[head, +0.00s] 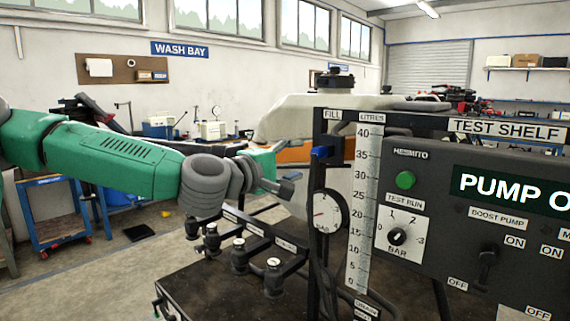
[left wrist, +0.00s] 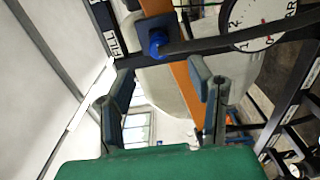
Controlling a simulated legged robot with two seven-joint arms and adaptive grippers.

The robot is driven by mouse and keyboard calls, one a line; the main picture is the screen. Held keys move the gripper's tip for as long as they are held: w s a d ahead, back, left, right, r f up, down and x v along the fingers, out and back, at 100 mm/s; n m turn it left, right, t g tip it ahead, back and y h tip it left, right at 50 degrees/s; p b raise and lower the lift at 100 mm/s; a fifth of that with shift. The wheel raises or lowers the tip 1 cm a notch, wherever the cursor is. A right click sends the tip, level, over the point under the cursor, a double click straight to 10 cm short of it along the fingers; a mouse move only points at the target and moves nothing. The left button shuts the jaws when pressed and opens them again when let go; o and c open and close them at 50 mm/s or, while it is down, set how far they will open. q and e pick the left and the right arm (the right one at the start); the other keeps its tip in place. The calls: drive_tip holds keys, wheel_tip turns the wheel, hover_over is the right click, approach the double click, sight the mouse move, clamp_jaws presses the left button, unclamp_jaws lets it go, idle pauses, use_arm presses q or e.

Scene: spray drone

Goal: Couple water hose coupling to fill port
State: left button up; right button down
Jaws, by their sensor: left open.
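My left gripper (head: 286,186) is open and empty, left of the gauge in the head view. Its two separated fingers show in the left wrist view (left wrist: 162,88). A blue fitting (head: 322,153), probably the water hose coupling, sits below the FILL label (head: 333,115) on the black frame. It also shows in the left wrist view (left wrist: 157,42), against a dark square plate, beyond the fingers and apart from them. A dark hose or bar runs from it. The cream tank (head: 285,118) stands behind, with a black cap (head: 335,80) on top. I cannot make out the fill port's opening.
A round gauge (head: 326,212) sits below the blue fitting. The pump panel (head: 470,200) and litre scale (head: 364,200) fill the right side. Several black nozzle fittings (head: 240,255) stand below my left arm. A blue cart (head: 50,212) stands at the left.

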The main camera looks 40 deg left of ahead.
use_arm(q)
drive_tip(key=s, duration=0.3)
drive_tip(key=shift+a, duration=0.1)
drive_tip(key=shift+w, duration=0.1)
idle(0.6)
